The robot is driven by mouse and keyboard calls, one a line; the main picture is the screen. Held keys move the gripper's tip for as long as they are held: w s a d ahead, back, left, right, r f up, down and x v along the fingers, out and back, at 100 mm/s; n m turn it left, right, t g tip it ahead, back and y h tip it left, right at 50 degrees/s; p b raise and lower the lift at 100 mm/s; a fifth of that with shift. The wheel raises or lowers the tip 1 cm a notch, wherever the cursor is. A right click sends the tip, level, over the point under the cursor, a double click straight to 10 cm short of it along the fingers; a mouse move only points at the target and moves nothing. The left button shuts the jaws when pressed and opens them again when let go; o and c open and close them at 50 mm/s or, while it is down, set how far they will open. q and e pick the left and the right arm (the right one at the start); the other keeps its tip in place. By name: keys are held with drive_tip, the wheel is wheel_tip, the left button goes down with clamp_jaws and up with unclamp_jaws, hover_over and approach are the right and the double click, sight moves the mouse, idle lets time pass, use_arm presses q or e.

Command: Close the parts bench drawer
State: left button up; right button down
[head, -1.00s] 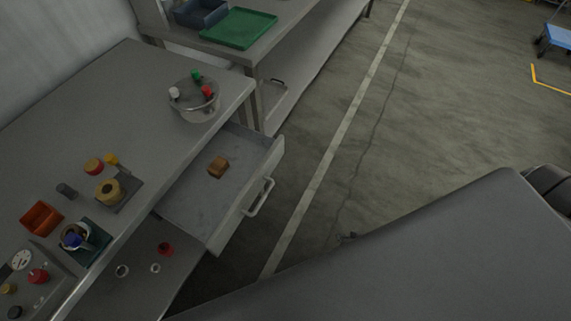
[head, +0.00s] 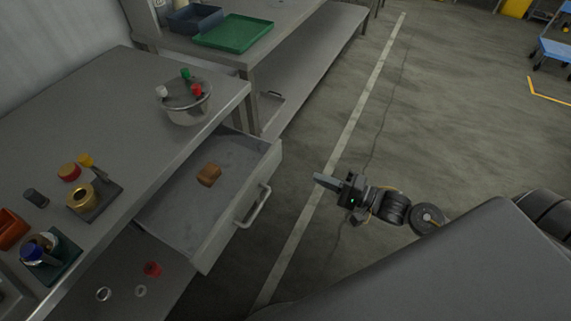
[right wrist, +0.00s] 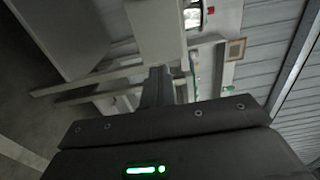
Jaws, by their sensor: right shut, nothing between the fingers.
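The parts bench drawer (head: 225,207) is pulled open from the grey bench (head: 112,95) in the head view. Its front panel carries a bar handle (head: 254,208). A small brown block (head: 209,174) lies inside the drawer. My right gripper (head: 319,178) is to the right of the handle, apart from it, over the floor. It is shut and empty, and its fingers point left toward the drawer front. In the right wrist view the shut fingers (right wrist: 158,88) show at the middle. My left gripper is in neither view.
A lower shelf (head: 120,272) holds rings and a red part. The floor right of the drawer is clear.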

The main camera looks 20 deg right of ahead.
sight(275, 160)
drive_tip(key=x, duration=1.1)
drive_tip(key=shift+w+a, duration=0.1)
drive_tip(key=shift+w, duration=0.15)
drive_tip(key=shift+p, duration=0.3)
